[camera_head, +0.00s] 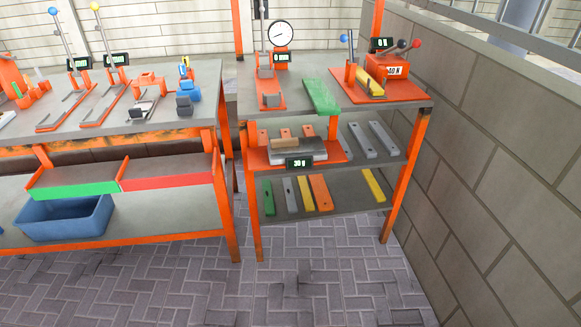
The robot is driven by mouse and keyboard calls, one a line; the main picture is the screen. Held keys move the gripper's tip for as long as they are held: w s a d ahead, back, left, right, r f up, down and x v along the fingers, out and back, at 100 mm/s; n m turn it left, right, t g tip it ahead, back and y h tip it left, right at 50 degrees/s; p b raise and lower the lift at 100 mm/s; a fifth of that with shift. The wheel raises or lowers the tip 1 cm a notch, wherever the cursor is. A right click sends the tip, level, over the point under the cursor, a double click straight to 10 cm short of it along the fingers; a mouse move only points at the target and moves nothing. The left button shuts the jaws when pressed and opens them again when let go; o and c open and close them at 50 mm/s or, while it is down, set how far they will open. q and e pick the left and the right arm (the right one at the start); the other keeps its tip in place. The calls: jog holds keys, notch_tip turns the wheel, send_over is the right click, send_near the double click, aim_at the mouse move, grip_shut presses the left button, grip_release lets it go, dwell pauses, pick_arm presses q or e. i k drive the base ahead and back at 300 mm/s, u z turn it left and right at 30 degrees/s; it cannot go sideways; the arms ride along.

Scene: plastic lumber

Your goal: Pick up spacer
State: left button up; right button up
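I cannot tell for sure which piece is the spacer. A tan block (285,142) lies on a grey plate in an orange stand (335,150) on the right bench's middle shelf, above a display that seems to read 30. A green plank (321,96) lies on the right bench top and overhangs its front edge. Green (268,197), grey (290,194), yellow (306,193) and orange (320,192) bars lie on the lower shelf, with another yellow bar (373,185) to their right. Neither of my grippers is in view.
The right bench top holds a dial gauge (282,34) and an orange fixture with a yellow bar (370,82). Grey bars (381,138) lie on the middle shelf. A blue bin (65,219) sits under the left bench. The paved floor (300,280) in front is clear; a wall (490,150) bounds the right.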

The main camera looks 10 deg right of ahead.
aim_at(289, 142)
jog(key=z, duration=0.2)
jog(key=k, duration=0.4)
jog(key=u, duration=1.4)
jog(key=i, duration=0.85)
jog(key=z, duration=0.45)
jog(key=i, duration=0.75)
jog(key=z, duration=0.85)
